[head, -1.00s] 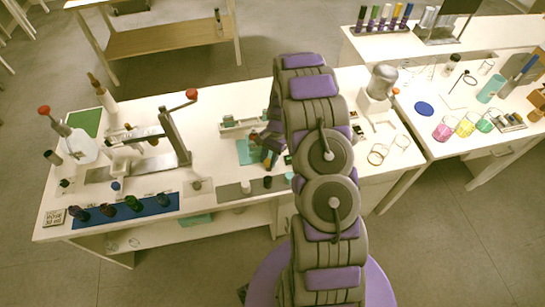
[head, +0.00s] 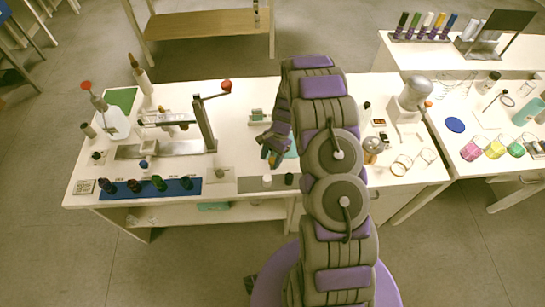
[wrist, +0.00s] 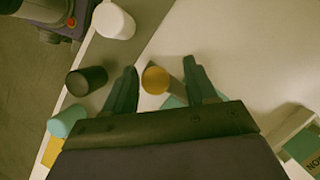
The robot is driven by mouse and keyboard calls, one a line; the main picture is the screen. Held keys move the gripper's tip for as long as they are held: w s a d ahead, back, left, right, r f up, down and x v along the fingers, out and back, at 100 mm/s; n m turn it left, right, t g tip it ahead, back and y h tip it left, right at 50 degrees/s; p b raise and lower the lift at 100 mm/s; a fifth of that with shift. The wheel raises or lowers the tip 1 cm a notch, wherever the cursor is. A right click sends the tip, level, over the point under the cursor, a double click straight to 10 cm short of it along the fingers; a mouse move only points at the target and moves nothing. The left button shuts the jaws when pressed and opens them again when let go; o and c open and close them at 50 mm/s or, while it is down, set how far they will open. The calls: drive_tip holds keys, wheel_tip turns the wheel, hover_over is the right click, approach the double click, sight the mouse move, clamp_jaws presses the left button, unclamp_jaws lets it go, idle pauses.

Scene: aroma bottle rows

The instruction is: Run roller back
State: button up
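In the head view, a bench device with a metal base plate (head: 140,150), a rail-like body and a crank arm with a red knob (head: 226,86) stands left of centre. No part of it can be told for sure as the roller. My gripper (head: 270,152) is low over the bench, right of this device, its fingers partly unclear in the head view. In the wrist view my gripper (wrist: 158,80) is open. A round amber-topped object (wrist: 155,80) shows between the fingers, apart from both.
The wrist view shows a white cylinder (wrist: 113,20), a black cylinder (wrist: 87,80) and a teal cylinder (wrist: 67,121) beside the fingers. In the head view, dark bottles stand on a blue mat (head: 185,186). Glass rings (head: 402,165) lie at right. The bench behind the gripper is fairly clear.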

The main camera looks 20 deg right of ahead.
drive_tip(key=shift+d+r, duration=0.25)
drive_tip(key=shift+d, duration=0.15)
drive_tip(key=p+v, duration=0.2)
drive_tip(key=v, duration=1.4)
drive_tip(key=shift+w+r, duration=0.15)
drive_tip(key=shift+r, duration=0.2)
drive_tip(key=shift+a, duration=0.1)
